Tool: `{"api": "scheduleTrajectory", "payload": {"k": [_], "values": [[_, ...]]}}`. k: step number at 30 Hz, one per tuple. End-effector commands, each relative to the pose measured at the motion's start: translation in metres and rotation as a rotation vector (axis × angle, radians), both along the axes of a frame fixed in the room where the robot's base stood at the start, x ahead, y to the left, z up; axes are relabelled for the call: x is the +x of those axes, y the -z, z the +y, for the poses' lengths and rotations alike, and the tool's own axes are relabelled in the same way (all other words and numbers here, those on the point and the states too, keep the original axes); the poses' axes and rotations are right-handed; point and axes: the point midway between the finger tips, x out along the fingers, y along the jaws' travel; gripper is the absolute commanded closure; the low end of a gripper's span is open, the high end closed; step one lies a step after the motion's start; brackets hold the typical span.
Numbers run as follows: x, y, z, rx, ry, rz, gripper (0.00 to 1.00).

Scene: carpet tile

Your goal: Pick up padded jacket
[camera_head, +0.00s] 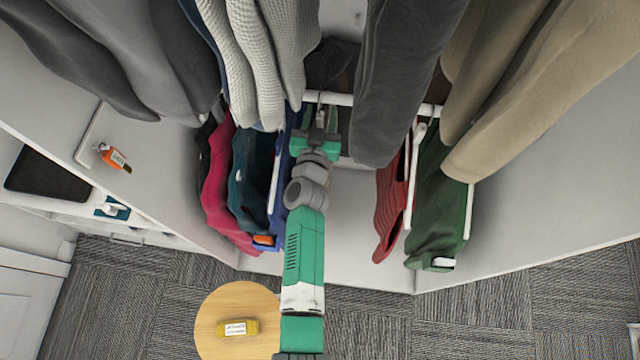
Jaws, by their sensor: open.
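Several garments hang on white hangers from a white rail. A red garment (390,207) right of my arm has a ridged, quilted-looking surface. It may be the padded jacket, but I cannot tell for certain. A dark green garment (437,205) hangs to its right. Left of my arm hang a crimson garment (220,180), a dark teal one (250,170) and a blue one (272,215). My gripper (318,124) is open at the rail, close to a hanger hook, between the blue and red garments. Whether its fingers surround the hook is unclear.
Large grey, cream and tan garments (540,80) hang in the foreground above. An orange tagged item (114,157) is on the left panel. A round wooden stool (215,318) bears a yellow labelled item (237,328). Carpet (480,325) is open at lower right.

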Motion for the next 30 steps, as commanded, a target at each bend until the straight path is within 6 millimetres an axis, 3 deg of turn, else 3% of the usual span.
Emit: {"api": "scheduleTrajectory", "payload": {"k": [7,14,30], "values": [[0.0034,-0.0014,-0.0002,-0.001,-0.001,0.0,0.58],[0.0032,-0.0012,-0.0002,-0.001,-0.001,0.0,1.0],[0.003,-0.0009,-0.0001,-0.001,-0.001,0.0,1.0]]}}
